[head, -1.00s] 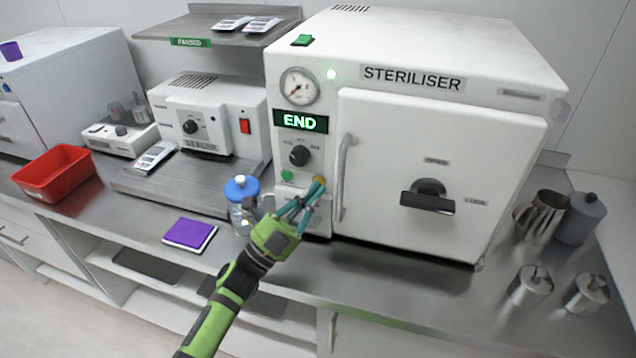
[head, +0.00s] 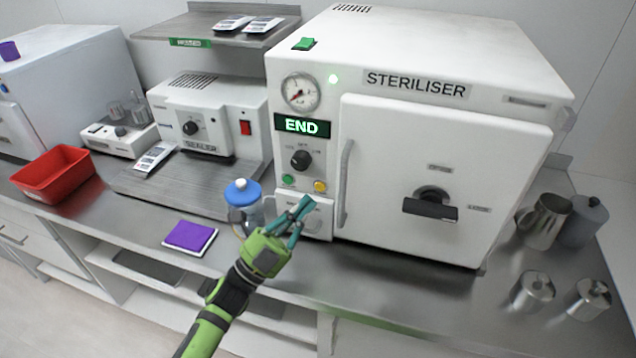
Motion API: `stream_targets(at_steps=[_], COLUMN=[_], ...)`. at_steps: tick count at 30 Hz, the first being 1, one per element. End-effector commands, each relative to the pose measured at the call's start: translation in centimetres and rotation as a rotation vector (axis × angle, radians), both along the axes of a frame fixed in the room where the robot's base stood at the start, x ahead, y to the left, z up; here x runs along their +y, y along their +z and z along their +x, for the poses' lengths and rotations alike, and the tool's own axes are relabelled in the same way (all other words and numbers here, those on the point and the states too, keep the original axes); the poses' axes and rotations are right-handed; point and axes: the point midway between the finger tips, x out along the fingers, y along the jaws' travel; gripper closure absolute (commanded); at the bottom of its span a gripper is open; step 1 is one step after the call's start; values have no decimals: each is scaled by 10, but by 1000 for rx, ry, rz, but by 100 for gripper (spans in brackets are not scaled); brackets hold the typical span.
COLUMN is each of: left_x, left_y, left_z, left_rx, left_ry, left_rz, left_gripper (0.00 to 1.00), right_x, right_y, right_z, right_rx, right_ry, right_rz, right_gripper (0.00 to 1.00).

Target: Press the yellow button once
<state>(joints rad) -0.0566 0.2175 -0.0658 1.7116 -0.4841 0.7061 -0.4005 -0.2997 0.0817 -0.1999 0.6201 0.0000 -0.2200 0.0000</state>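The yellow button (head: 320,186) is on the lower right of the steriliser's (head: 440,140) control panel, with a green button (head: 288,180) to its left. The steriliser's display (head: 302,125) reads "END" and a green lamp is lit above it. My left gripper (head: 307,205) is in front of the panel, a little below the yellow button and apart from it in the picture. Its teal fingers come close together at the tips, with nothing seen between them. My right gripper is out of view.
A blue-capped bottle (head: 243,200) stands just left of my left gripper. A purple pad (head: 190,236) lies near the counter's front edge. A red tray (head: 54,172) and a sealer (head: 205,115) are further left. Metal jars (head: 532,290) stand at the right.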

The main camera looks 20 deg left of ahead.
Motion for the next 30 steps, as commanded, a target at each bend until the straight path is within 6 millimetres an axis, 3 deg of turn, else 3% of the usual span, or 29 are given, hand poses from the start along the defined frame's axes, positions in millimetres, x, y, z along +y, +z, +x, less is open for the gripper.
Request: stream_targets(at_steps=[9, 30], left_x=[-1, -2], left_y=[0, 0], left_z=[-24, -24], left_rx=[-1, -2], left_ry=[-3, -4], left_rz=[-1, -1], left_gripper=[100, 100], right_x=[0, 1], right_y=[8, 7], right_z=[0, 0], right_rx=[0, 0], right_ry=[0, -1], right_rz=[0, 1], right_gripper=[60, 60])
